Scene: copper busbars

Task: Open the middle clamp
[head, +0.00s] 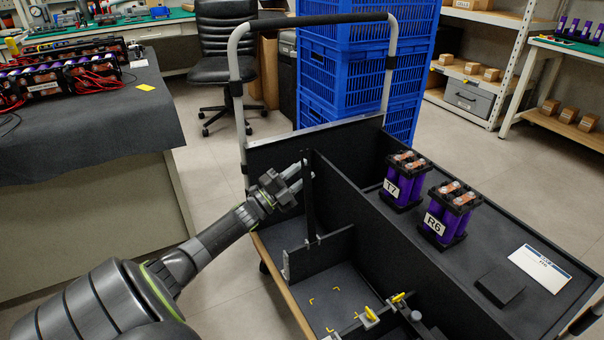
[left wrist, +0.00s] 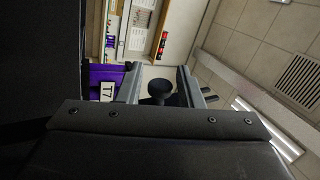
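A tall dark upright bar (head: 309,205), which looks like a raised clamp lever, stands by a low partition in the left part of the black cart. My left gripper (head: 298,180) is beside its upper part, fingers pointing toward it. In the left wrist view, the two fingers (left wrist: 158,84) are apart, with a round black knob (left wrist: 159,89) between them and gaps on both sides. Whether anything touches is unclear. Small yellow-handled fittings (head: 370,314) sit lower in the cart. I cannot tell which part is the middle clamp. My right gripper is out of view.
Battery modules T7 (head: 403,182) and R6 (head: 447,214) stand in the cart's right section, near a white card (head: 540,268) and a black block (head: 500,286). Blue crates (head: 345,70) are behind the cart. A dark-covered table (head: 90,125) is at left.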

